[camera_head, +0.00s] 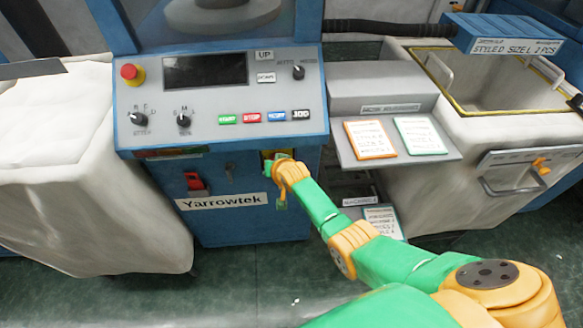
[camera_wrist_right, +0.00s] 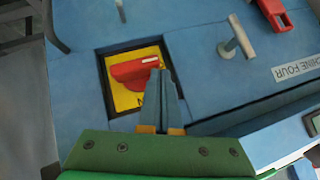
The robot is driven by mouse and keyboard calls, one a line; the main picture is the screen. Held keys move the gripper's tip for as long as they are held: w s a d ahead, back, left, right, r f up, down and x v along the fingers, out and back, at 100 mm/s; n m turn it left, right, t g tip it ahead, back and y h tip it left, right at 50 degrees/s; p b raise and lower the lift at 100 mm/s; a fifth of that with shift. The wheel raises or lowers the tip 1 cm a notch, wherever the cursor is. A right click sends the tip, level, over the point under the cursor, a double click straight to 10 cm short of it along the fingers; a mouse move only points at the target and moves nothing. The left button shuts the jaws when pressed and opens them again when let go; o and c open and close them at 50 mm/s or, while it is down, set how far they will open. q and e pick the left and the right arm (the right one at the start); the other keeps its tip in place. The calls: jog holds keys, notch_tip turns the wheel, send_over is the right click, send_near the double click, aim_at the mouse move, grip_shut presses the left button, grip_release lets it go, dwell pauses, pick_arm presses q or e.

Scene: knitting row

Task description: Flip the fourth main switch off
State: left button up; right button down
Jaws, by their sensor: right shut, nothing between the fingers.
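The main switch (camera_wrist_right: 136,70) is a red rotary handle on a yellow plate (camera_wrist_right: 124,98), set in a dark-framed recess of the blue machine front. A label reading "MACHINE FOUR" (camera_wrist_right: 300,68) is beside it in the right wrist view. My right gripper (camera_wrist_right: 159,76) is shut and empty, its fingertips at the right end of the red handle. I cannot tell whether they touch it. In the head view my right gripper (camera_head: 268,166) is at the machine's lower front and covers most of the switch. My left gripper is out of view.
A grey T-shaped handle (camera_wrist_right: 236,38) and a red latch (camera_wrist_right: 276,14) sit on the same front. The control panel (camera_head: 215,95) with an emergency stop (camera_head: 131,73) overhangs above. A white bin (camera_head: 85,190) stands left, and a shelf with cards (camera_head: 400,155) right.

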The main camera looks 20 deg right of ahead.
jog(key=s+a+r+p, duration=0.2)
jog(key=s+r+p, duration=0.4)
jog(key=r, duration=0.5)
jog(key=p, duration=0.2)
jog(key=shift+s+p, duration=0.35)
jog(key=shift+s, duration=0.05)
jog(key=shift+a+f, duration=0.1)
